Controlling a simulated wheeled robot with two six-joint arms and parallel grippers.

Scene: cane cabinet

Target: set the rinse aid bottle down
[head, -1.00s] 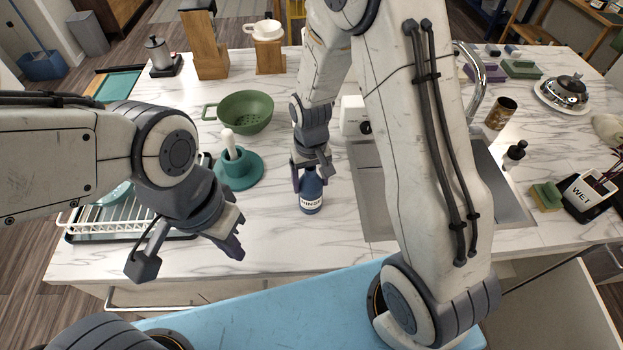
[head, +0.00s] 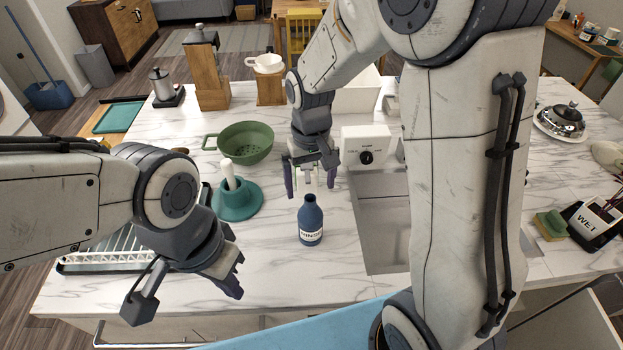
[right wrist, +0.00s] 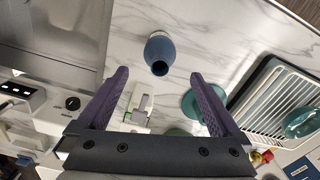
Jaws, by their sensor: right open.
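The rinse aid bottle (head: 311,222) is dark blue with a white label and stands upright on the marble counter (head: 270,275), left of the sink. It also shows in the right wrist view (right wrist: 159,52), beyond the fingertips. My right gripper (head: 312,188) is open and empty, behind and above the bottle, apart from it. Its two purple fingers are spread wide in the right wrist view (right wrist: 160,82). My left gripper (head: 228,275) is over the front left of the counter, away from the bottle; its fingertips are partly turned away, so its opening is unclear.
A teal stand with a white-handled brush (head: 238,203) and a green colander (head: 245,143) are left of the bottle. A dish rack (head: 100,255) is at the front left. The sink (head: 385,235) is on the right.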

